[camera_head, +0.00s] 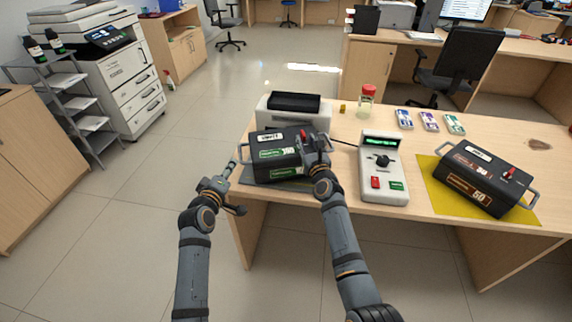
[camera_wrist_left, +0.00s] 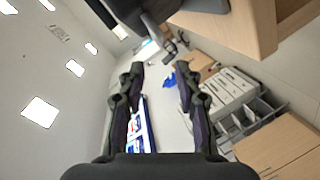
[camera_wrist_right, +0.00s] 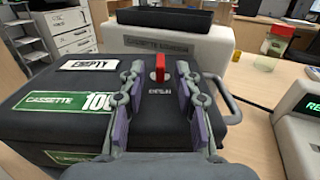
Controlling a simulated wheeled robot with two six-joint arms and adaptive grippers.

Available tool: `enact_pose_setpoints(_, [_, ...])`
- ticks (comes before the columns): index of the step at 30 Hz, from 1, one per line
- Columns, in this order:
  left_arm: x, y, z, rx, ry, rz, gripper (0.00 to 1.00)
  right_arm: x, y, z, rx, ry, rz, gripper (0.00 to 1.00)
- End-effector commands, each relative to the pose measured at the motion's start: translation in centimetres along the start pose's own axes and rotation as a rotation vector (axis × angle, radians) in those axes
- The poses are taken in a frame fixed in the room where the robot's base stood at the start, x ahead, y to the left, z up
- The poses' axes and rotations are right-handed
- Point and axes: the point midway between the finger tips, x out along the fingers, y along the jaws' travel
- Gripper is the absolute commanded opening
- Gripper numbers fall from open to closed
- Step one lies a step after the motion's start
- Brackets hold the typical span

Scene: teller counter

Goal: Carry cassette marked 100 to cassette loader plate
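My right gripper (camera_head: 308,140) is above the cassette's right part. In the right wrist view its open fingers (camera_wrist_right: 158,75) stand either side of the red lever (camera_wrist_right: 159,67), without clear contact. My left gripper (camera_head: 230,168) is open and empty, left of the cassette near its left handle (camera_head: 243,153).
A pale machine labelled CASSETTE with an unclear second word (camera_wrist_right: 190,42) stands behind the cassette. A control box (camera_head: 383,165) is to the right. A cassette marked 50 (camera_head: 478,182) is on a yellow mat (camera_head: 430,185). Banknote bundles (camera_head: 429,121) and a red-lidded jar (camera_head: 367,103) stand further back.

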Motion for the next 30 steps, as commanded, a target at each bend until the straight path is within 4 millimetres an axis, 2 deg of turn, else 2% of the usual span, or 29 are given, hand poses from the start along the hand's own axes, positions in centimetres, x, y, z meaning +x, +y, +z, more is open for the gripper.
enact_pose_setpoints(6, [0.0,0.0,0.0,0.000,0.000,0.000,0.34,-5.5,0.0,-0.1,0.001,0.002,-0.001,0.33])
enact_pose_setpoints(12, [0.0,0.0,0.0,0.000,0.000,0.000,0.34,-8.8,0.0,-0.1,0.001,0.001,0.000,0.33])
enact_pose_setpoints(17, [0.0,0.0,0.0,0.000,0.000,0.000,0.34,-9.6,0.0,0.0,0.001,0.000,0.000,0.33])
enact_pose_setpoints(30, [-0.1,-0.1,0.0,0.003,-0.002,-0.002,0.34,-9.6,0.0,-0.1,-0.009,0.003,0.002,0.33])
